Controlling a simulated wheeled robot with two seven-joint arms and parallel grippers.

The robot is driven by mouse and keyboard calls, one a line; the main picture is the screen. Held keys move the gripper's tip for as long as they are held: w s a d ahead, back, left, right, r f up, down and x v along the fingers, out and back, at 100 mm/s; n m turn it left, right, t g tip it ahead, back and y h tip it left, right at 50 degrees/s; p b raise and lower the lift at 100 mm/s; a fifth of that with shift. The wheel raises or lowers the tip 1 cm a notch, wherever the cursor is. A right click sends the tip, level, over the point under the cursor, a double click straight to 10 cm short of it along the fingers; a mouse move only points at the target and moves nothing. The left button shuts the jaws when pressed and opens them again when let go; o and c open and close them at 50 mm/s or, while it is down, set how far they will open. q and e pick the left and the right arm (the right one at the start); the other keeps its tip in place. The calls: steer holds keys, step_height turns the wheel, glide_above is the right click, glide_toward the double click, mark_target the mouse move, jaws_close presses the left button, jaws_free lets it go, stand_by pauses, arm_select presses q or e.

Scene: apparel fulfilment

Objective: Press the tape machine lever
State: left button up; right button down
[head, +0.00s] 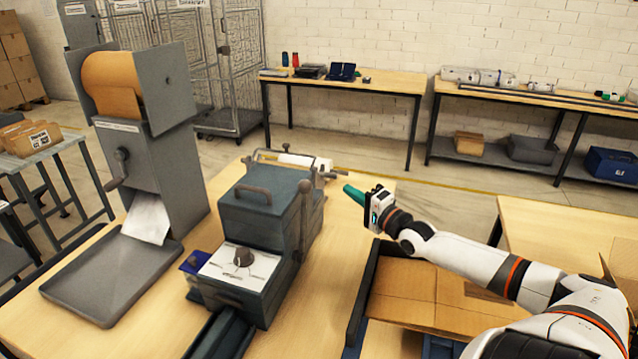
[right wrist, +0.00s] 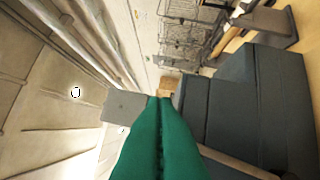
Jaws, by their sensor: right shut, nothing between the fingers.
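The tape machine (head: 262,225) is a dark teal-grey box on the wooden table, with a top handle and a white dial panel. Its lever (head: 304,215) stands upright on the right side and ends in a round knob. My right gripper (head: 349,189) has green fingers, shut and empty. It hovers to the right of the lever, at about knob height in the picture, with a visible gap between them. In the right wrist view the shut green fingers (right wrist: 160,105) point forward, with the machine's dark body (right wrist: 255,105) on the right. My left gripper is not in view.
A grey paper dispenser (head: 150,170) with a crank and tray stands left of the machine. An open cardboard box (head: 415,295) lies under my right arm. Side tables (head: 345,80) and a wire cage (head: 228,70) stand along the back wall.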

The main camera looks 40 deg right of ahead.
steer(key=w+r, duration=0.1)
steer(key=w, duration=0.9)
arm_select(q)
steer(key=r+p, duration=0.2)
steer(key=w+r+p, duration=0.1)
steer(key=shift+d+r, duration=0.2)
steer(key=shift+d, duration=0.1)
arm_select(e)
steer(key=a, duration=0.2)
steer(key=s+a+f, duration=0.1)
steer(key=shift+s+a, duration=0.1)
steer(key=shift+a, duration=0.05)
